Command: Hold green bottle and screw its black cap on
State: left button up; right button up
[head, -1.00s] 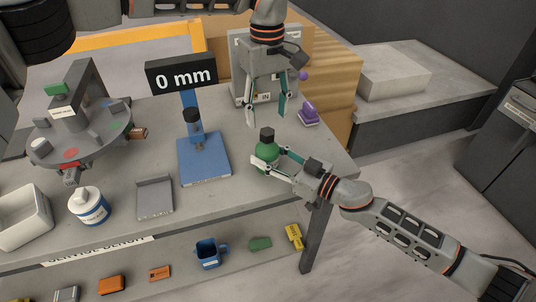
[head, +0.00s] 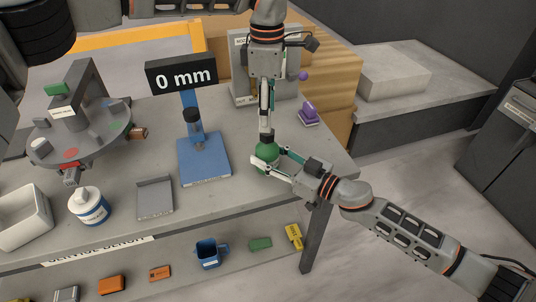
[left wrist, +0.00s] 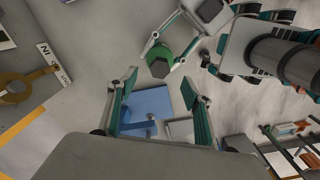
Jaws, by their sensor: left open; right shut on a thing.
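The green bottle (head: 267,158) stands upright near the right end of the stone slab. My right gripper (head: 268,164) is shut on its body from the right. The black cap (head: 267,137) sits on top of the bottle; I cannot tell how far it is screwed on. My left gripper (head: 266,122) points down just above the cap, seen edge-on. In the left wrist view its fingers (left wrist: 158,88) are wide apart with nothing between them. The green bottle (left wrist: 165,52) and dark cap (left wrist: 158,68) show there beyond the fingertips, with my right gripper (left wrist: 172,38) beside them.
A purple object (head: 309,112) lies behind the bottle at right.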

aim_at(267, 135)
dwell(0.3)
pick_arm(q)
jog(key=shift+f, duration=2.55)
jog(key=c, duration=1.4)
